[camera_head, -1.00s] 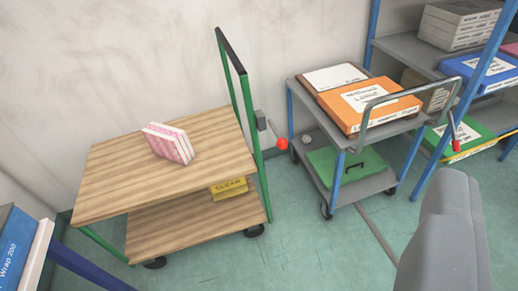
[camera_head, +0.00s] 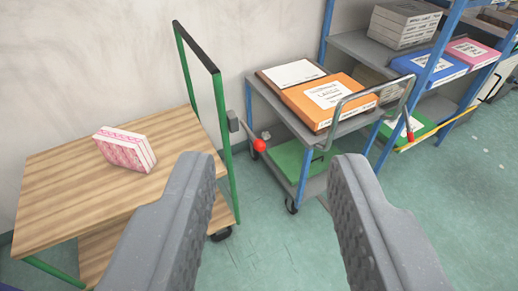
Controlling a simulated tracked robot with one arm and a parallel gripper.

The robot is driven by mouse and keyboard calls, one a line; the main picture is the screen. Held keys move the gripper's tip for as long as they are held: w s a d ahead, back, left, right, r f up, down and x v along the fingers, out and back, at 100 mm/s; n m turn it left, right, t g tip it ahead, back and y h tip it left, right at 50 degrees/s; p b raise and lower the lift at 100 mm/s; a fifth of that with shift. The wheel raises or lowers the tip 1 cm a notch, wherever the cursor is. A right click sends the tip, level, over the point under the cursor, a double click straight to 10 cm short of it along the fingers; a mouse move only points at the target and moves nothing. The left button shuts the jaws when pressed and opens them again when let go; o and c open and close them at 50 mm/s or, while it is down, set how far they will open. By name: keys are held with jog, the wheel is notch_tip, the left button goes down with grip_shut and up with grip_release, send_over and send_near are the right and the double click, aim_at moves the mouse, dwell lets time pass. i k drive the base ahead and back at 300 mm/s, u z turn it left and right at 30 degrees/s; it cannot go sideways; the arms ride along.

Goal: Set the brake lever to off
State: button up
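The brake lever (camera_head: 248,134) is a short grey bar with a red ball knob (camera_head: 259,146). It sticks out to the right from a grey block on the green handle frame of the wooden cart (camera_head: 60,171). A second red knob (camera_head: 410,137) shows at the right end of the grey cart's handle. My gripper (camera_head: 273,163) is open and empty, with its two grey fingers wide apart in the foreground. The first lever's knob appears between and beyond the fingertips, not touched by them.
A pink and white box (camera_head: 125,149) lies on the wooden cart. The grey cart (camera_head: 256,88) carries an orange box (camera_head: 330,100) and a white-topped one, with a green box below. A blue-framed shelf (camera_head: 362,46) stands behind right. Green floor (camera_head: 262,240) is clear between the fingers.

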aim_at(259, 145)
jog(key=u, duration=0.1)
jog(key=i, duration=1)
jog(key=u, duration=0.5)
jog(key=k, duration=1.3)
jog(key=z, duration=0.75)
jog(key=i, duration=0.8)
jog(key=z, duration=0.05)
